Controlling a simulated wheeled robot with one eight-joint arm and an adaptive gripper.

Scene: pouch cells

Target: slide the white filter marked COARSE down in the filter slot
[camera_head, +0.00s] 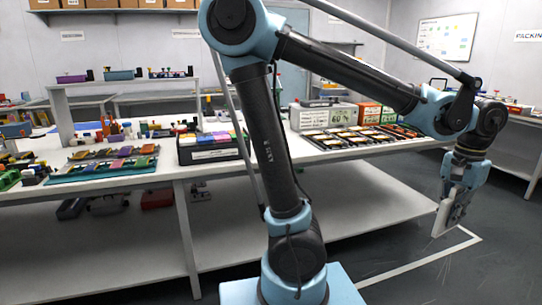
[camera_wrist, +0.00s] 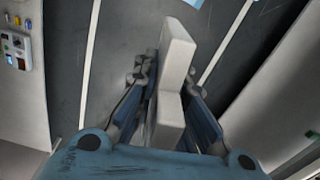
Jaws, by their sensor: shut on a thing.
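My gripper (camera_head: 456,205) hangs low at the far right in the head view, beyond the front of the long table and over the floor. It is shut on a flat white piece (camera_head: 440,219), which looks like the white filter; no COARSE marking is readable. In the wrist view the white piece (camera_wrist: 177,55) stands between the two fingers of my gripper (camera_wrist: 168,78) and extends past their tips. The fingers hide part of it. I cannot make out the filter slot in either view.
The long white table (camera_head: 110,187) holds a black box with coloured contents (camera_head: 212,155), trays of pouch cells (camera_head: 355,138) and a grey-white unit (camera_head: 322,116). My arm covers part of it. Grey floor with a white line (camera_head: 430,257) lies clear below my gripper.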

